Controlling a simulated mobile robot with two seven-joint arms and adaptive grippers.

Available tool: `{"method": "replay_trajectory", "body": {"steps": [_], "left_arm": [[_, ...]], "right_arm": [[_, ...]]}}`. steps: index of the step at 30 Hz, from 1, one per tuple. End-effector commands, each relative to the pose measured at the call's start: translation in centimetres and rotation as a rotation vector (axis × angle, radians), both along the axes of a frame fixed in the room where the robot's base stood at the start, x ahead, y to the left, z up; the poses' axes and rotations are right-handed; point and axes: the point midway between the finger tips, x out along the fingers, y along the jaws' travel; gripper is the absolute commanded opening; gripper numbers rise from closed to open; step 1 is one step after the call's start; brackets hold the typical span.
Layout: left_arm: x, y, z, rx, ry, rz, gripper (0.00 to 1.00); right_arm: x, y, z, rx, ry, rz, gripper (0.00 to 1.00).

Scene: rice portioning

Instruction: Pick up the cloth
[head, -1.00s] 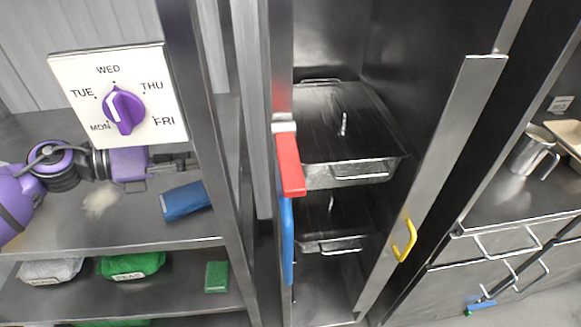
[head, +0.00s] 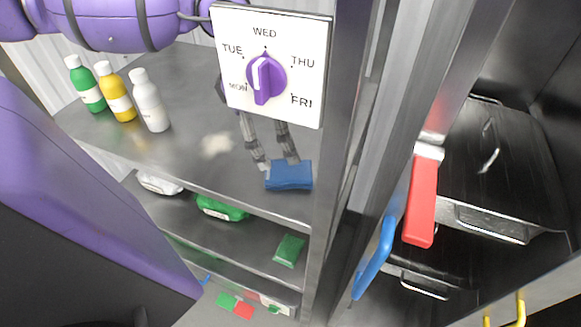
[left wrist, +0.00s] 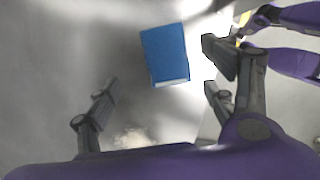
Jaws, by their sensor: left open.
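The cloth (head: 290,178) is a folded blue block lying flat on the upper metal shelf near its front edge, close to the right post. It also shows in the left wrist view (left wrist: 164,52), ahead of the fingers and toward the right one. My left gripper (head: 277,163) is open and empty, its fingertips pointing down just behind the cloth. In the head view the fingertips come very close to its back edge; I cannot tell whether they touch. The sign partly hides this gripper. My right gripper cannot be made out.
A white day-dial sign (head: 300,103) stands before the shelf. A pale spill (head: 216,144) lies left of the cloth. Several bottles (head: 150,104) stand farther left. A green packet (head: 222,208) and green sponge (head: 289,250) are below. A red handle (head: 423,200) juts out at right.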

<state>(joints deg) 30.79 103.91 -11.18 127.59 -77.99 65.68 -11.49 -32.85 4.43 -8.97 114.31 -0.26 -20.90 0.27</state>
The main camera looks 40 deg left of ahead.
Motion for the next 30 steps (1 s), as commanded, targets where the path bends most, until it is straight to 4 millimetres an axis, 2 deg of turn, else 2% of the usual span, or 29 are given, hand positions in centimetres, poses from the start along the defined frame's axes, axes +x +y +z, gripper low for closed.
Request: {"method": "replay_trajectory", "body": {"steps": [1,4,15,24,30], "left_arm": [[0.0,-0.2,-1.0,-0.001,0.006,-0.003,0.77],[0.1,-0.5,-2.2,-0.003,0.008,0.000,0.77],[0.3,-1.7,-6.7,-0.007,0.003,-0.001,0.77],[0.4,-1.8,-7.2,-0.004,0.002,0.000,0.77],[0.4,-1.8,-7.2,-0.004,0.002,0.000,0.52]], "right_arm": [[-0.4,0.0,-0.5,0.000,0.009,0.000,0.96],[-0.6,0.0,-1.0,-0.001,0.015,0.002,0.96],[-0.7,0.0,-1.5,-0.003,0.019,0.004,0.96],[-0.6,0.0,-1.4,-0.003,0.018,0.004,0.96],[-0.6,0.0,-1.4,-0.003,0.018,0.004,0.96]]}}
